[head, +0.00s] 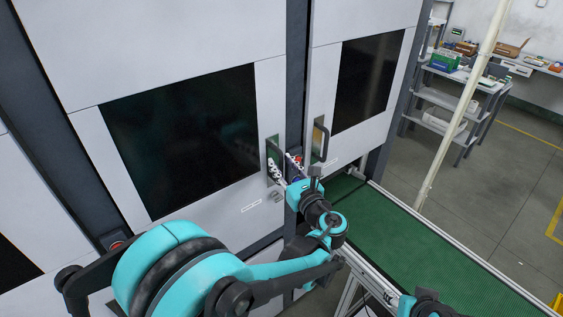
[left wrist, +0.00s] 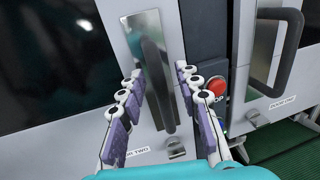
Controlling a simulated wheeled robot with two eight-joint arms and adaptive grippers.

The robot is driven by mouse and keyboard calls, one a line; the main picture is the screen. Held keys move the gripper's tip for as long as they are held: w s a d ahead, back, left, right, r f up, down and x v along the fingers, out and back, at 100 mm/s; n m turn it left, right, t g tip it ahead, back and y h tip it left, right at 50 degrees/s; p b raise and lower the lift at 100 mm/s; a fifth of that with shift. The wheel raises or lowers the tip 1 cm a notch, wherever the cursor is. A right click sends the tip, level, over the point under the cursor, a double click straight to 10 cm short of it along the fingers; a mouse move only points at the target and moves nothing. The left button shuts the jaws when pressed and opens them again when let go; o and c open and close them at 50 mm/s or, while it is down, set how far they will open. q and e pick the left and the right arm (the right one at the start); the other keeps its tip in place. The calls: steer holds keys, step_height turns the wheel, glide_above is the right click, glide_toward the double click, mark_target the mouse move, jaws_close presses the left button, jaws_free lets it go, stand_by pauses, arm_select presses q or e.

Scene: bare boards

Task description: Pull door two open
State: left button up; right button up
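Door two (head: 80,45) is the wide pale door with a large dark window, and it looks closed. Its dark upright handle (left wrist: 154,62) stands over a shiny metal plate in the left wrist view. A label (left wrist: 138,153) below it is partly covered by a finger, with its end reading like "TWO". My left gripper (left wrist: 160,76) is open, with one finger on each side of the handle's lower part. I cannot tell whether either finger touches it. In the head view the left gripper (head: 282,166) is at the door's right edge.
Another door (head: 325,60) with a dark handle (head: 320,143) stands right of the dark post. A red button (left wrist: 217,86) sits on the post, close to the right finger. A green conveyor (head: 430,245) runs at lower right. A pale pole (head: 460,110) and shelves stand beyond.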

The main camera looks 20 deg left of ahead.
arm_select(q)
steer(key=shift+w+a, duration=0.3)
jaws_close()
